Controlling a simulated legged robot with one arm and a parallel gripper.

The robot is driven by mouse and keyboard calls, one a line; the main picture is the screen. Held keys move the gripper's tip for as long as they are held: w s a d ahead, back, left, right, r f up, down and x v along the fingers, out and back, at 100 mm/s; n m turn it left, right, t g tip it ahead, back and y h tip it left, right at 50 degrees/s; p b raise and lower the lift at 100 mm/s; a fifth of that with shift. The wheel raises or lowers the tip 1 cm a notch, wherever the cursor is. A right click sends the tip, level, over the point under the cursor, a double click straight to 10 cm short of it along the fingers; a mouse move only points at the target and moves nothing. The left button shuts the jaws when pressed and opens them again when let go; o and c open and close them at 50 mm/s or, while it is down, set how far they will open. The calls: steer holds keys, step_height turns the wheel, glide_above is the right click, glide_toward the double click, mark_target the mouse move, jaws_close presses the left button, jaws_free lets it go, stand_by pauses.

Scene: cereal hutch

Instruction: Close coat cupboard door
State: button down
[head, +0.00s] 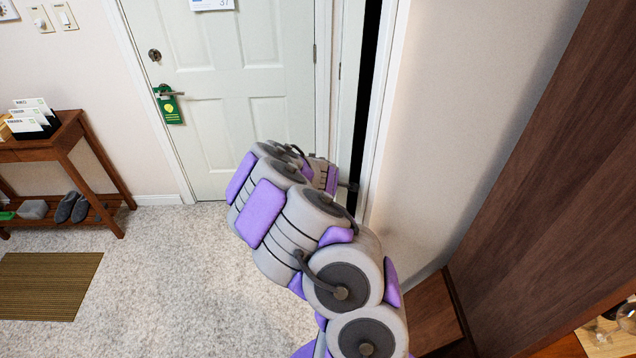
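The coat cupboard door appears to be the narrow pale panel (348,85) right of the front door, seen at a steep angle. A dark vertical gap (369,80) shows between it and the white frame on its right, so it looks ajar. My arm reaches forward across the middle of the view. The arm's end with my gripper (346,186) overlaps the lower part of the panel and the gap. I cannot tell whether it touches the door. My own arm links hide most of the gripper, and its fingers cannot be made out.
The white front door (235,95) is shut, with a green tag (170,107) on its handle. A wooden console table (62,135) with slippers (72,208) stands left. A brown mat (48,285) lies on clear carpet (170,280). Dark wood furniture (545,170) rises close on the right.

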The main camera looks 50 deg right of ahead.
steer(key=shift+f, duration=0.1)
steer(key=c, duration=0.5)
jaws_free()
steer(key=p+v, duration=0.3)
steer(key=v, duration=1.4)
steer(key=shift+a, duration=0.15)
steer(key=shift+c, duration=0.3)
